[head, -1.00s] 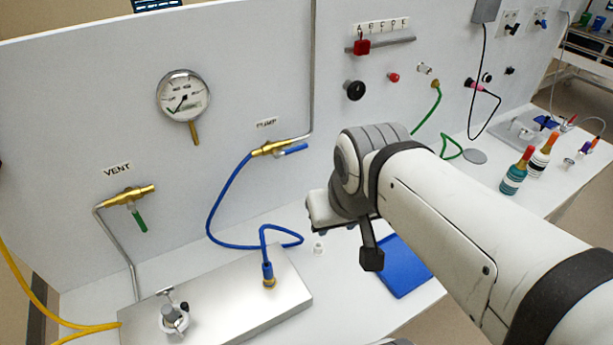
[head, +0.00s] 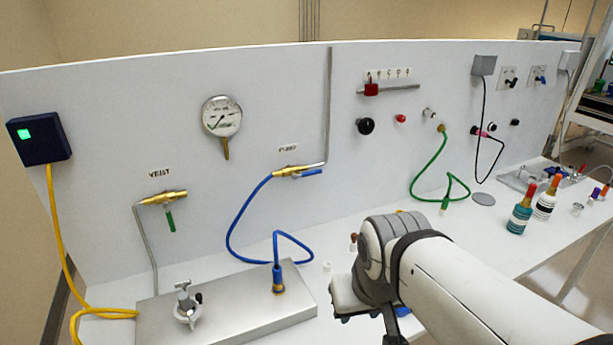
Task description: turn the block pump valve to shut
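The pump valve (head: 287,172) is a brass body on the white panel under a "PUMP" label. Its blue lever (head: 311,172) points right, nearly in line with the brass body. A blue hose (head: 236,222) leaves its left end and runs to a fitting on the steel block (head: 225,325). A grey pipe rises from its right end. My gripper (head: 362,320) is low in the picture, below and right of the valve and apart from it. Its fingers are mostly hidden by the wrist and cut by the frame edge, so I cannot tell their opening.
A vent valve (head: 163,198) with a hanging green lever is to the left, below a pressure gauge (head: 221,117). A dark box (head: 38,139) with a green light is at far left. Bottles (head: 520,215) stand on the bench at right. The panel before the pump valve is clear.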

